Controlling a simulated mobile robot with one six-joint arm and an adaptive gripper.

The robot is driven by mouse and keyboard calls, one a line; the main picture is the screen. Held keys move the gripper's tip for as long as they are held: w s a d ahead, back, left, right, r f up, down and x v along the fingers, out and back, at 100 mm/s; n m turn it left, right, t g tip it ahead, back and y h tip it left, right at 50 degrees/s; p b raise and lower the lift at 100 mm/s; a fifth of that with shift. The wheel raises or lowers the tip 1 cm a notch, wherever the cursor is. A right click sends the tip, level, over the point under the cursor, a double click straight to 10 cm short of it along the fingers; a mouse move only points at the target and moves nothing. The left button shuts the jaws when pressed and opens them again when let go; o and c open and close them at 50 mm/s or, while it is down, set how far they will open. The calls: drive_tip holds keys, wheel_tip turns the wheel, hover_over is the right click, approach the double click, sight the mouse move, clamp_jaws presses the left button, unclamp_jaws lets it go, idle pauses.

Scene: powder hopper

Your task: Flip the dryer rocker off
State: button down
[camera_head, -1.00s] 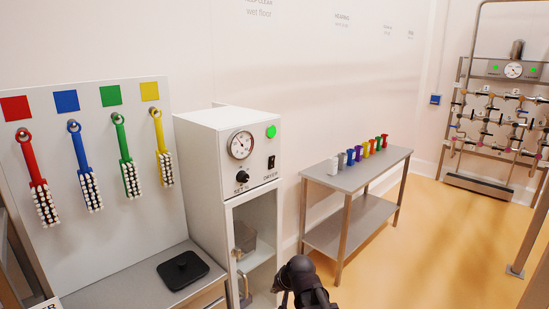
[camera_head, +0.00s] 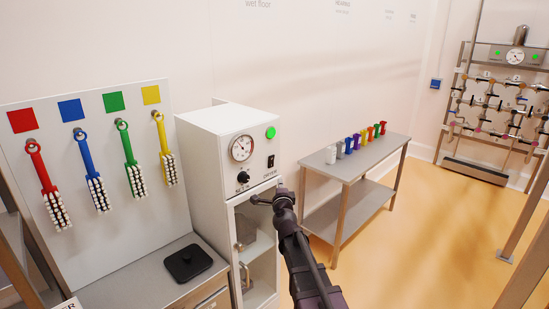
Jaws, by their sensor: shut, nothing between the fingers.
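The dryer (camera_head: 203,135) is a white cabinet left of the middle in the head view. Its sloped front panel carries a round dial gauge (camera_head: 242,148), a lit green lamp (camera_head: 270,133), a black knob (camera_head: 243,177) and the black rocker (camera_head: 271,161) at the right. Which way the rocker is tipped is too small to tell. My gripper (camera_head: 257,200) is shut and empty, just below the panel's lower edge and under the rocker, in front of the cabinet's upper opening. Whether it touches the cabinet I cannot tell.
Colored brushes hang on a white board (camera_head: 90,240) at the left. Open floor lies at the right.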

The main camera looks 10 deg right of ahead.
drive_tip(key=shift+w+d+r+m+h, duration=0.15)
drive_tip(key=shift+d+r+m+h, duration=0.35)
drive_tip(key=shift+m, duration=0.3)
drive_tip(key=shift+w, duration=0.15)
drive_tip(key=p, duration=0.1)
approach(271, 162)
drive_tip(key=w+d+r, duration=0.2)
drive_tip(key=w+d, duration=0.2)
drive_tip(key=w, duration=0.3)
drive_tip(key=shift+w+a+f, duration=0.15)
drive_tip(key=shift+w+a, duration=0.2)
drive_tip(key=shift+a, duration=0.15)
